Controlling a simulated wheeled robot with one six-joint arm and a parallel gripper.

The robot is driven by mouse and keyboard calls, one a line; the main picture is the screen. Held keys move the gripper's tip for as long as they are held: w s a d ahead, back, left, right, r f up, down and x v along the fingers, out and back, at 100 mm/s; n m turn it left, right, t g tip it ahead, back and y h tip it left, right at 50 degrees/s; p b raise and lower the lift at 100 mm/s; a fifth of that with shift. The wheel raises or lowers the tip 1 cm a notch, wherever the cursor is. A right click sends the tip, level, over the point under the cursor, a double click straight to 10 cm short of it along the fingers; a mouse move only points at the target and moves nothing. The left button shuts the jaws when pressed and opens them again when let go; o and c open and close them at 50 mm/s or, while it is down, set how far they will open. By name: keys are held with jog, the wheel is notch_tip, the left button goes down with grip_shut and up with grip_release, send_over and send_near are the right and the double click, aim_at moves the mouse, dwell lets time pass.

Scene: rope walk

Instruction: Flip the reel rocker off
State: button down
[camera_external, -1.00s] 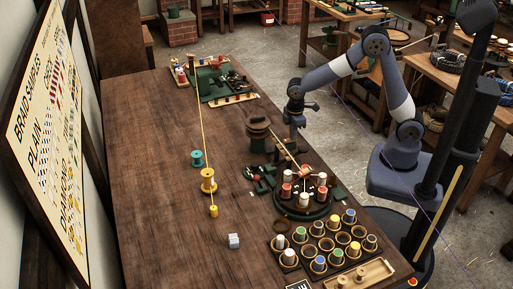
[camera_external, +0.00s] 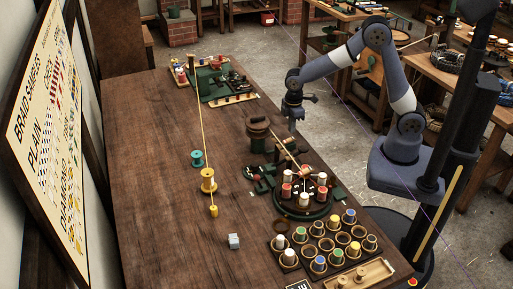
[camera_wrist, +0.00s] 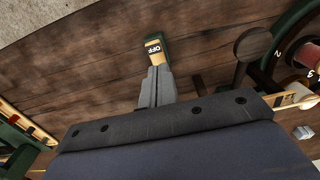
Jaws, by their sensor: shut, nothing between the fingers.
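The reel rocker (camera_wrist: 154,47) is a small green block with a cream face marked OFF, in the wrist view just beyond my fingertips. How its paddle is tilted is too small to tell. I cannot make it out in the external view. My gripper (camera_external: 292,128) hangs above the table's right side, right of a dark green and brown drum-shaped post (camera_external: 258,136). In the wrist view my gripper (camera_wrist: 158,70) is shut and empty, its tips pointing at the rocker. Whether they touch it is unclear; in the external view they look raised.
A round braiding stand (camera_external: 304,203) with bobbins is in front of my gripper, and a bobbin tray (camera_external: 325,240) is nearer the camera. A dark round knob (camera_wrist: 254,43) stands right of the rocker in the wrist view. The table's left part (camera_external: 145,180) is clear.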

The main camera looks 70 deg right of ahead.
aim_at(292, 138)
notch_tip(292, 138, up, 10)
jog(key=shift+b, duration=0.4)
jog(key=shift+w+a+g+h+b, duration=0.2)
jog(key=shift+w+a+g+h, duration=0.3)
jog(key=shift+w, duration=0.15)
jog(key=shift+w+a+g+h+b, duration=0.2)
jog(key=shift+w+a+g+h, duration=0.25)
jog(key=shift+w, duration=0.2)
jog(key=shift+f, duration=0.1)
jog(key=p+x, duration=0.1)
jog(key=x, duration=1.3)
